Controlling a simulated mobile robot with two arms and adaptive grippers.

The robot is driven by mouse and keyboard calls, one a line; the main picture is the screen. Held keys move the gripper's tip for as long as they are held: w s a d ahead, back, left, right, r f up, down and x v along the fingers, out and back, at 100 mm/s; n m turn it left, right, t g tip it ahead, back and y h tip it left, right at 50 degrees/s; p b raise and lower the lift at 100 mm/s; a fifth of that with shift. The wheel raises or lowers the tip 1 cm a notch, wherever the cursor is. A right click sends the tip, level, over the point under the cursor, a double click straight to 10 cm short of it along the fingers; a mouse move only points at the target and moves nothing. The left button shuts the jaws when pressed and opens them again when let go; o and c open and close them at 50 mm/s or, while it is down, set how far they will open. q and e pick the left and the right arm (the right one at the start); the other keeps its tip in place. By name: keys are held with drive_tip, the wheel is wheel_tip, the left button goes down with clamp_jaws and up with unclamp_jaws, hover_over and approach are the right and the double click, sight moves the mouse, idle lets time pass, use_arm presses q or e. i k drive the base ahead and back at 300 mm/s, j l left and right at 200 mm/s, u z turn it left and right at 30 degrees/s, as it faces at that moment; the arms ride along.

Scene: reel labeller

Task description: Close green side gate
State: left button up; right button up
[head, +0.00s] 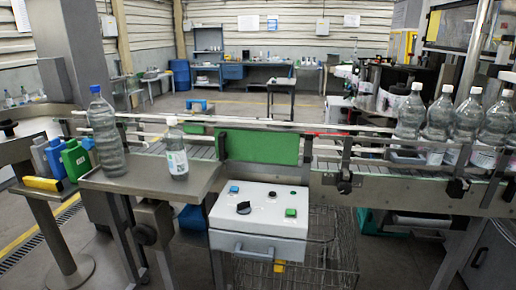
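The green side gate (260,147) is a flat green panel on the near side of the conveyor (375,172), above the control box. It stands upright, roughly in line with the front guide rail, between two dark posts. I cannot tell whether it is latched or slightly ajar. Neither of my grippers is in view, and nothing is touching the gate.
A white control box (259,222) with a dark knob and buttons hangs below the gate. A large bottle (105,135) and a small labelled bottle (176,150) stand on the metal side table (140,184). Several clear bottles (438,122) stand on the conveyor at right.

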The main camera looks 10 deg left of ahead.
sight(282, 147)
drive_tip(key=i+l, duration=0.1)
drive_tip(key=l, duration=0.35)
drive_tip(key=i+l, duration=0.1)
drive_tip(key=l, duration=0.4)
drive_tip(key=i+l, duration=0.1)
drive_tip(key=l, duration=0.35)
